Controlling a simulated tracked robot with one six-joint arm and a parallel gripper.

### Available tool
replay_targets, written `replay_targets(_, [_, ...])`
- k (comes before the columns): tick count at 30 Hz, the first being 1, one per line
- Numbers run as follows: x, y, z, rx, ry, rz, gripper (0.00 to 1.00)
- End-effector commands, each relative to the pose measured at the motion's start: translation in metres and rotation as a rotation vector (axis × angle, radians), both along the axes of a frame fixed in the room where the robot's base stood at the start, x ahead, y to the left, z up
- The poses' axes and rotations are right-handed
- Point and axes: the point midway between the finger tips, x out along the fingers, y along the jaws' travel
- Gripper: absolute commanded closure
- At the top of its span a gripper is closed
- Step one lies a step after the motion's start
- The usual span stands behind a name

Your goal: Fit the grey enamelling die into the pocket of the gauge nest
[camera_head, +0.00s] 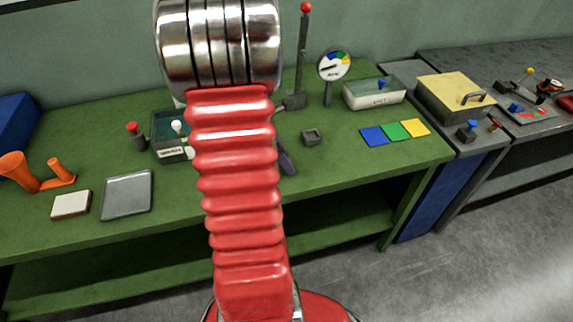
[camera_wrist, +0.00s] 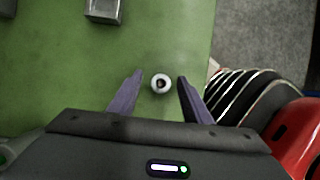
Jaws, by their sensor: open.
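The grey enamelling die (camera_wrist: 161,84) shows in the wrist view as a small, round, pale grey piece with a dark centre. It stands on the green bench top. My gripper (camera_wrist: 160,77) is open, with one purple finger on each side of the die and a gap on both sides. I cannot tell how far the fingertips are above the bench. The gauge nest (camera_head: 312,137) is a small dark square block with a hollow top, right of my gripper; part of it shows at the top of the wrist view (camera_wrist: 103,12). In the head view my arm hides the die.
A lever post with a red knob (camera_head: 303,60) and a dial gauge (camera_head: 334,66) stand behind the nest. Coloured tiles (camera_head: 396,132) lie to its right. A grey tray (camera_head: 126,195) and an orange piece (camera_head: 20,172) are at left. Bench is clear around the nest.

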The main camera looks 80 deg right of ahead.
Motion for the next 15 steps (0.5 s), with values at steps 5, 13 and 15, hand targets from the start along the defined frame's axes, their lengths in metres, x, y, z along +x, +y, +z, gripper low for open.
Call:
replay_targets(5, [-0.0029, -0.0015, -0.0078, 0.0, 0.0, -0.001, 0.55])
replay_targets(13, [-0.0024, -0.0014, -0.0074, 0.0, 0.0, 0.0, 0.55])
replay_targets(15, [-0.0024, -0.0014, -0.0073, 0.0, 0.0, 0.0, 0.55])
